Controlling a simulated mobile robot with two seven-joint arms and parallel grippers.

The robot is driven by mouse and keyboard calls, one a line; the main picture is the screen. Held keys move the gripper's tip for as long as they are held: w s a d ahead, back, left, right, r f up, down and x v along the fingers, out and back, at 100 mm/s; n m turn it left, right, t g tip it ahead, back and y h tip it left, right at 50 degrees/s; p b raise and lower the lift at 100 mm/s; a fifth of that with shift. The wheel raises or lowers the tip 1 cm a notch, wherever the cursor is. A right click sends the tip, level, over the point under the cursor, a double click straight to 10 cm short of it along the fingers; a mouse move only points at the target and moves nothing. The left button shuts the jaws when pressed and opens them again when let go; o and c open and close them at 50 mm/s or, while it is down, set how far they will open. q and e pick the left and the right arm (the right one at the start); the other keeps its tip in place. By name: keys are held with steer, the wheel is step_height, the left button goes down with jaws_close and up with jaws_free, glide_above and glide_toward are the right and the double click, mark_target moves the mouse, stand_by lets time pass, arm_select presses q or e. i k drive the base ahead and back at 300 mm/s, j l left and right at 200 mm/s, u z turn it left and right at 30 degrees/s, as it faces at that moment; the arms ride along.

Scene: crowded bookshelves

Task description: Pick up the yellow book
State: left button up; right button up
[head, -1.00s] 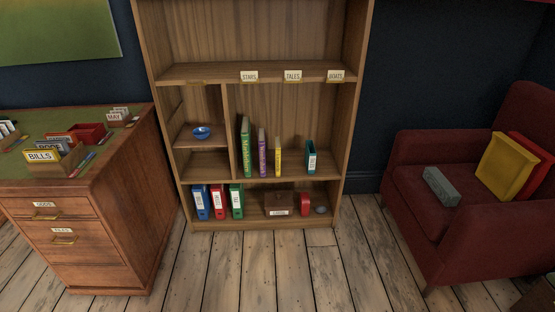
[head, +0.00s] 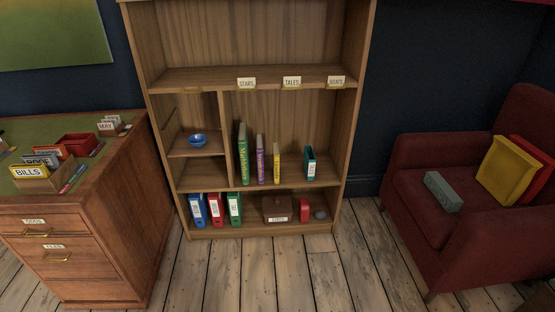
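The yellow book (head: 277,163) is thin and stands upright on the middle shelf of the wooden bookcase (head: 192,182). A purple book (head: 261,159) stands close on its left, and a taller green book (head: 243,154) stands left of that. To its right is a gap, then a teal binder (head: 309,164). Neither of my grippers shows in the head view.
Blue (head: 198,210), red (head: 216,209) and green (head: 235,208) binders and a brown box (head: 278,209) fill the bottom shelf. A wooden desk (head: 100,230) stands left, a red armchair (head: 430,215) right. The wooden floor (head: 270,275) between them is clear.

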mark_target(276, 154)
steer(key=i+j+z, duration=0.15)
steer(key=i+j, duration=0.25)
steer(key=i, duration=0.25)
steer(key=i+j+z, duration=0.2)
steer(key=i+j, duration=0.3)
steer(key=i, duration=0.15)
